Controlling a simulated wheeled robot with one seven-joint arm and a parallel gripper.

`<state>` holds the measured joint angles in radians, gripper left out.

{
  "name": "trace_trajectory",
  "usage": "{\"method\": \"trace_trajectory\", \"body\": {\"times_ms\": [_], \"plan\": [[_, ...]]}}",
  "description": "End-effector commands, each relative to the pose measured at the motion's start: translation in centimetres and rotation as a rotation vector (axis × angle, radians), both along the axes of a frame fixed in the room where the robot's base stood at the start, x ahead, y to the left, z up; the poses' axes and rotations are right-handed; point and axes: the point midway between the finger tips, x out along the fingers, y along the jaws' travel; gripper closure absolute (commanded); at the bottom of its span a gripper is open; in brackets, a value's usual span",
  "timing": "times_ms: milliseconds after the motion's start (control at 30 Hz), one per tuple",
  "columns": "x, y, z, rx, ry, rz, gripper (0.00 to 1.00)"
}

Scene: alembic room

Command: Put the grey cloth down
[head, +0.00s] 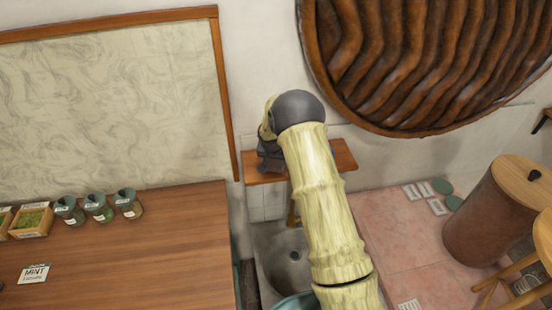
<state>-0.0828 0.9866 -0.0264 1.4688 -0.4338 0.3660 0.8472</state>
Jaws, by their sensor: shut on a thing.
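My gripper (269,157) is at the small wooden shelf (342,157) on the back wall, over the shelf's left part. It is small, dark and partly covered by my own arm. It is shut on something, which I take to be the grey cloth. The cloth cannot be told apart from the dark gripper parts here. I cannot tell whether it touches the shelf. The right part of the shelf looks bare.
A stone basin (285,262) lies below the shelf. A wooden table (150,245) with green-lidded jars (97,207) stands left. A brown barrel (490,220) and wooden stool (525,268) stand right. A large ribbed brown disc (425,60) hangs above.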

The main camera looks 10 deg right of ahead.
Motion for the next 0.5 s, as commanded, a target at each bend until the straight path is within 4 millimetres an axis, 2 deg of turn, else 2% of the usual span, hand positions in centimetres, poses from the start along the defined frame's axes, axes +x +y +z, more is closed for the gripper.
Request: {"method": "trace_trajectory", "body": {"times_ms": [400,433,500], "plan": [[0.04,0.04,-0.78,0.0,-0.001,0.0,0.64],[0.03,0.04,-0.69,0.0,-0.001,0.0,0.35],[0.02,0.04,-0.64,0.0,-0.001,0.0,0.21]]}}
